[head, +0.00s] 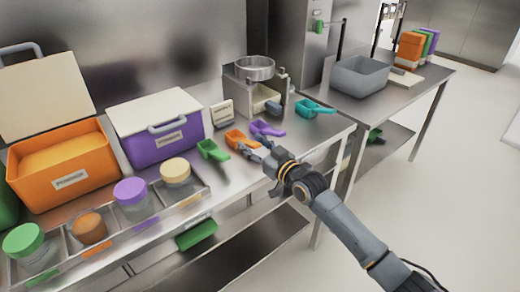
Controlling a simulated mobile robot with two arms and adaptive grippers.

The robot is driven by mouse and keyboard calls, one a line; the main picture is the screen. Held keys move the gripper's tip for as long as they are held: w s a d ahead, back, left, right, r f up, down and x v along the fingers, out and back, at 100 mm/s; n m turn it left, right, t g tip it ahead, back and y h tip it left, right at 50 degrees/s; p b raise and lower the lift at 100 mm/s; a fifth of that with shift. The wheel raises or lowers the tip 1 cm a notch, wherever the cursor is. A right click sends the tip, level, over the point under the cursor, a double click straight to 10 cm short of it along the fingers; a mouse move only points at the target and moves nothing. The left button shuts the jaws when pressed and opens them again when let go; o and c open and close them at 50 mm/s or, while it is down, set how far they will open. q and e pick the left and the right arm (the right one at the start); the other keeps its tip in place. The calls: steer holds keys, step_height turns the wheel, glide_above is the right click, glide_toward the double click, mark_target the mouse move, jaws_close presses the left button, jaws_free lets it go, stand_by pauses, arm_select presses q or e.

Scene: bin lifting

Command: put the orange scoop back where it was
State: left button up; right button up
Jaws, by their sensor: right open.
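The orange scoop (237,139) lies on the steel counter (225,178) between a green scoop (212,150) on its left and a purple scoop (266,129) on its right. My right gripper (258,150) is just beside the orange scoop's right end, low over the counter. Its fingers are open. I cannot tell whether a finger touches the scoop. My left gripper does not show.
A teal scoop (314,108) lies farther right. Behind stand an open orange bin (65,190), a lidded purple bin (165,142) and a sifter-like device (256,82). Jars, including a green-lidded one (24,240), stand along the front. A grey tub (360,78) sits on the far table.

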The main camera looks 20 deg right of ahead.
steer(key=v, duration=1.2)
steer(key=shift+r, duration=0.1)
